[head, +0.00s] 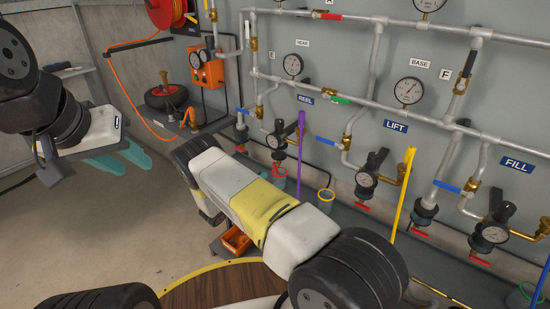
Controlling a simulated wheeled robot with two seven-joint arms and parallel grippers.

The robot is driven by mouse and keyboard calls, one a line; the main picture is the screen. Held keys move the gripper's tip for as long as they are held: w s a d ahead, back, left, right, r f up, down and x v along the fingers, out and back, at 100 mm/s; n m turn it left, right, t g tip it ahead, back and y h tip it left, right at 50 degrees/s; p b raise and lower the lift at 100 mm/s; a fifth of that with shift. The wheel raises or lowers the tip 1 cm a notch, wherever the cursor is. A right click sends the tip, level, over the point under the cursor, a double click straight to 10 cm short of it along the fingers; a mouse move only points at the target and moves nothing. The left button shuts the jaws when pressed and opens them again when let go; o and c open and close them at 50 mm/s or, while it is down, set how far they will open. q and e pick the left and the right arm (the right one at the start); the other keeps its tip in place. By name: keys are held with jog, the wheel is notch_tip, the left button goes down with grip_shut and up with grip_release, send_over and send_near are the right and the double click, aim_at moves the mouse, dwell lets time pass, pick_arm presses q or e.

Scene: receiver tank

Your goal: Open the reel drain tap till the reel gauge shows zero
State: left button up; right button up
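The REEL label (305,98) is on the grey panel. Below and left of it is the reel gauge (273,141), small and dark-bodied; its needle is too small to read. Under the gauge is the reel drain tap's red handle (278,171), with a cup below it, partly hidden. My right arm reaches from the bottom right across the middle to just left of this tap, apart from it as far as I can tell. Its fingers do not show. My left gripper (49,164) is at the far left, away from the panel; its fingers are unclear.
Similar LIFT (396,125) and FILL (518,164) stations with gauges and taps stand to the right. A purple upright bar (299,145) and yellow bar (403,190) rise beside the valves. An orange hose (128,95) hangs at the left. Bare floor shows at lower left.

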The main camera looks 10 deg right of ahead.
aim_at(276, 168)
jog(key=x, duration=0.7)
jog(key=shift+w+d, duration=0.2)
jog(key=shift+d, duration=0.05)
grip_shut()
